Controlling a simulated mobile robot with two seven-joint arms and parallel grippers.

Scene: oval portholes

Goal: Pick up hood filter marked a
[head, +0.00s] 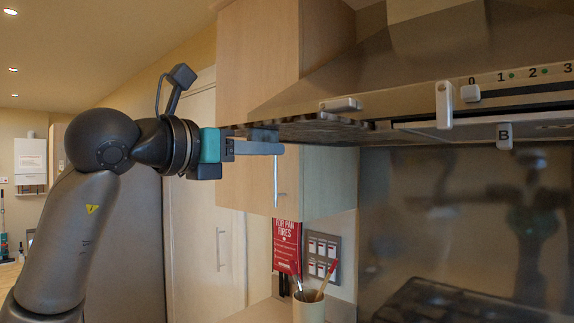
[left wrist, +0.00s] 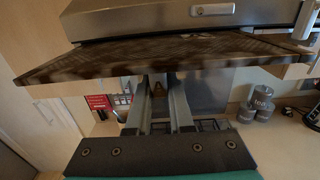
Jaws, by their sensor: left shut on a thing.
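The hood filter marked A is a dark brown mesh panel (head: 325,131). It lies roughly level just below the left end of the steel hood (head: 365,72); in the left wrist view the panel (left wrist: 190,50) spans the picture. Whether it touches the hood is unclear. My left gripper (head: 270,148) is under its near left side, also seen in the left wrist view (left wrist: 159,85). Its fingers are closed on the small tab marked A (left wrist: 158,88), mostly hidden between them. A second tab marked B (head: 504,136) hangs under the hood further right. My right gripper is out of view.
A wooden wall cabinet (head: 320,182) stands close behind my left gripper. A hob (head: 440,303) lies below the hood, before a shiny splashback (head: 430,215). A utensil pot (head: 309,308) and red sign (head: 287,246) are below left. Space directly under the gripper looks open.

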